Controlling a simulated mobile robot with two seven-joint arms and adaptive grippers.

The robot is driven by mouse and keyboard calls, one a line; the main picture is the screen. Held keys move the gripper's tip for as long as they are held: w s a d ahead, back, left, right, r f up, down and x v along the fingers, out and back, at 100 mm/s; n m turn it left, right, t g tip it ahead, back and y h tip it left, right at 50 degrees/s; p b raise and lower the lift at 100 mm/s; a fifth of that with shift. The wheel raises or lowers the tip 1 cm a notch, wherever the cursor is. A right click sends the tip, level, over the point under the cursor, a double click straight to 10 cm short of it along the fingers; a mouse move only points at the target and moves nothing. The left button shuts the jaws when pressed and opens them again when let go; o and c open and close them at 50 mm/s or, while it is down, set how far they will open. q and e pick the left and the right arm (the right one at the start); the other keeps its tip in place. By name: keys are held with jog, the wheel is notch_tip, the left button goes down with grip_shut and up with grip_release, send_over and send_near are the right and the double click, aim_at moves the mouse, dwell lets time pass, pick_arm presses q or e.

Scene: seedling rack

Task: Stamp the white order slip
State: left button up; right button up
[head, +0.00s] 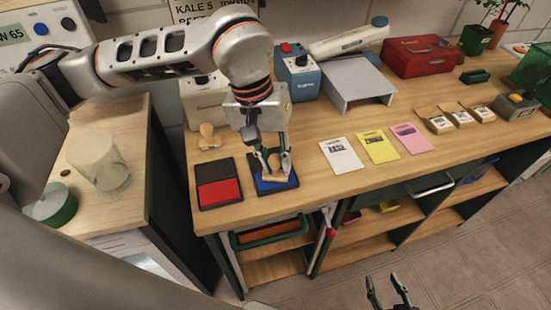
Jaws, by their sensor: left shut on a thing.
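My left gripper (274,163) points down and is shut on a wooden stamp (276,179). The stamp is over the blue ink pad (263,187); I cannot tell whether it touches the pad. The white order slip (341,156) lies flat on the wooden counter, right of the blue pad. A second wooden stamp (209,138) stands behind the red ink pad (218,190), which lies left of the blue one. My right gripper (388,291) is at the bottom edge, in front of the counter, with its fingers apart and empty.
A yellow slip (377,147) and a pink slip (411,138) lie right of the white one. Behind are a grey stand (356,80), a blue device (297,72) and a red box (422,57). Small labelled packets (460,116) lie farther right. Bare counter (312,178) separates the blue pad from the slips.

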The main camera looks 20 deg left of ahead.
pick_arm(q)
jog(key=shift+s+f, duration=0.1)
jog(key=shift+f, duration=0.1)
dwell(0.9)
dwell(0.4)
jog(key=shift+v, duration=0.8)
jog(key=shift+d+r+p, duration=0.15)
jog(key=shift+r+p, duration=1.45)
jog(key=shift+r, duration=1.2)
